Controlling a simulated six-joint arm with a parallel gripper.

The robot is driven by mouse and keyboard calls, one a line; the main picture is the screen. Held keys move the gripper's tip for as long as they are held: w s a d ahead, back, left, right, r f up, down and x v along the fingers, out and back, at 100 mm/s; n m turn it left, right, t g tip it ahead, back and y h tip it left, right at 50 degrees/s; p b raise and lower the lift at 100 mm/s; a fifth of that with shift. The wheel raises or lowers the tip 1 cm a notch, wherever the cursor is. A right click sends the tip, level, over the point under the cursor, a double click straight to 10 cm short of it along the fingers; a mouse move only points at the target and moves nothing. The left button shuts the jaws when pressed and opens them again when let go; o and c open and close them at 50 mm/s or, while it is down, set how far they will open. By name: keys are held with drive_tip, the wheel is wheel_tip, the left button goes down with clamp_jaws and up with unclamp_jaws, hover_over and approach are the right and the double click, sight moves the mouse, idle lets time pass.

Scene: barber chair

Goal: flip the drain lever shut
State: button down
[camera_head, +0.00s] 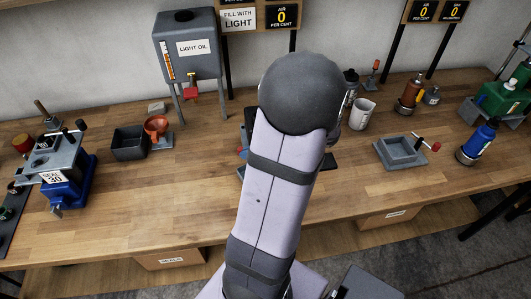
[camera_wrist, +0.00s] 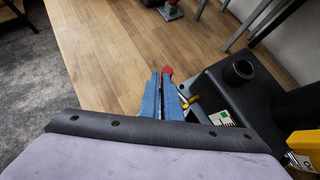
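In the wrist view my gripper (camera_wrist: 161,76) shows two blue fingers side by side with only a thin gap between them; they look shut. A red knob (camera_wrist: 167,71) sits right at the fingertips, touching or very close; I cannot tell which. It appears to be the end of a lever, whose rod is mostly hidden behind the right finger. A dark device (camera_wrist: 215,85) with a round open tube stands to the right, with a small yellow part (camera_wrist: 190,103) near the fingers. In the head view my arm hides most of the device and my gripper.
On the wooden bench (camera_head: 200,200) stand a light oil tank (camera_head: 187,45) with a red tap, a black bin (camera_head: 129,143), a red funnel (camera_head: 157,127), a metal cup (camera_head: 362,113), a grey tray (camera_head: 400,151) and a blue bottle (camera_head: 478,142). The front of the bench is mostly clear.

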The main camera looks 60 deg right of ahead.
drive_tip(key=shift+s+f, duration=0.1)
drive_tip(key=shift+s, duration=0.05)
drive_tip(key=shift+s+d, duration=0.35)
drive_tip(key=shift+d, duration=0.1)
idle(0.3)
drive_tip(key=shift+s+p, duration=0.1)
drive_tip(key=shift+p, duration=0.2)
drive_tip(key=s+a+r+b, duration=0.1)
drive_tip(key=s+r, duration=0.5)
drive_tip(key=s, duration=0.5)
drive_tip(key=shift+a+r, duration=0.4)
